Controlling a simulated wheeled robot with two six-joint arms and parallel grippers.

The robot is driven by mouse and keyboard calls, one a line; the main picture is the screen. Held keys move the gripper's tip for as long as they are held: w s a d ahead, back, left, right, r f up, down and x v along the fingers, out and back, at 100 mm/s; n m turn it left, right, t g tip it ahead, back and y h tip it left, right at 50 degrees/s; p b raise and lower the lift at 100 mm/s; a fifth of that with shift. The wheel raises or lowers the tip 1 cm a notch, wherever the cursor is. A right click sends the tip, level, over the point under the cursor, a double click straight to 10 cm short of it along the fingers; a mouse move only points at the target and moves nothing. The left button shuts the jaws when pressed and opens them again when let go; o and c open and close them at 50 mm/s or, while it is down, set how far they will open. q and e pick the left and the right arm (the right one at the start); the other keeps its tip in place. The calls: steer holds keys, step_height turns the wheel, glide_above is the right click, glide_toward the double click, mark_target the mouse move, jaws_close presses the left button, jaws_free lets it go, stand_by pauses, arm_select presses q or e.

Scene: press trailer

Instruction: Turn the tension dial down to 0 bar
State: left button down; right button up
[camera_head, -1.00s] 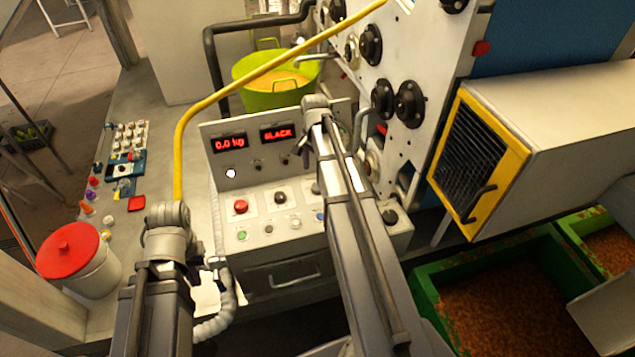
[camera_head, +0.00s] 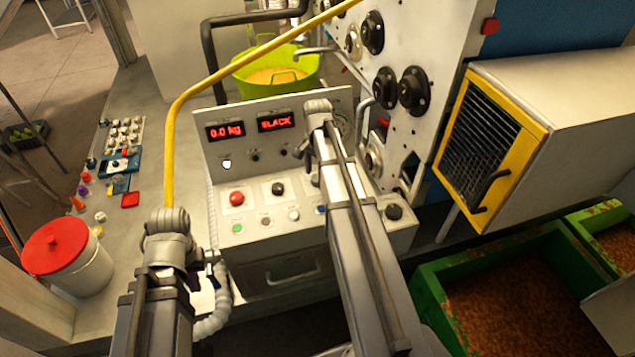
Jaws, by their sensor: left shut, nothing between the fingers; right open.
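The control panel (camera_head: 345,98) stands ahead, with red displays reading "0.0 kg" (camera_head: 225,131) and what looks like "SLACK" (camera_head: 276,121). Black knobs sit on its sloped face, one at the middle (camera_head: 278,188) and one at the right (camera_head: 394,212). I cannot tell which control is the tension dial; no bar scale is readable. My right gripper (camera_head: 306,151) is open and empty in front of the upright face, right of the small knobs; its arm hides part of the panel. My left gripper (camera_head: 213,270) is shut and empty, low beside the panel's left front edge.
A yellow rail (camera_head: 170,130) rises left of the panel and crosses above it. A red-lidded white bucket (camera_head: 75,268) stands at left. A green tub (camera_head: 272,88) is behind. A yellow-framed vent box (camera_head: 482,150) and green crates (camera_head: 430,290) are at right.

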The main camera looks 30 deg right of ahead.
steer(key=shift+f, duration=0.55)
arm_select(q)
steer(key=shift+f, duration=0.5)
arm_select(e)
steer(key=shift+c, duration=0.3)
jaws_close()
